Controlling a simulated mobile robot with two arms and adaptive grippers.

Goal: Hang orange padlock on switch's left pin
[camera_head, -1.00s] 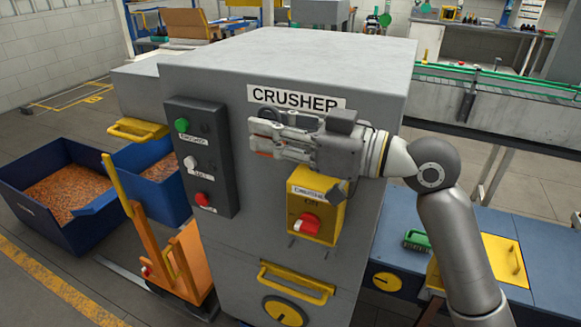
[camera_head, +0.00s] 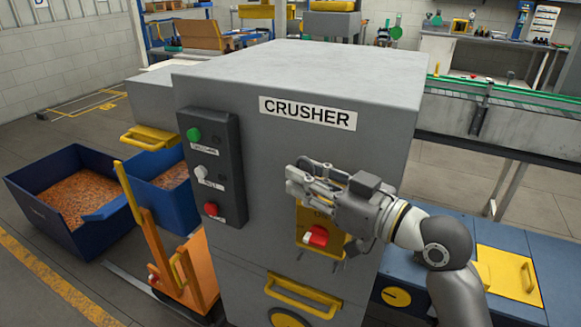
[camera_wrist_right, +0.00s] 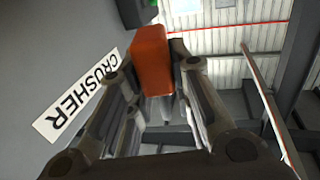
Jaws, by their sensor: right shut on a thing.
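My right gripper (camera_head: 300,181) is in front of the crusher's face, just above and partly over the yellow switch box (camera_head: 307,243) with its red knob (camera_head: 317,236). In the right wrist view my right gripper (camera_wrist_right: 158,100) is shut on the orange padlock (camera_wrist_right: 151,58). The padlock's orange body sticks out past the fingers; its shackle cannot be made out clearly. In the head view the padlock is hidden by the gripper. The two pins below the switch (camera_head: 325,258) show only faintly. My left gripper is not in view.
The grey crusher (camera_head: 230,85) fills the middle. A dark button panel (camera_head: 229,180) juts out left of the switch, and a yellow handle (camera_head: 302,294) sticks out below it. Blue bins (camera_head: 75,225) and an orange cart (camera_head: 190,270) stand at the left.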

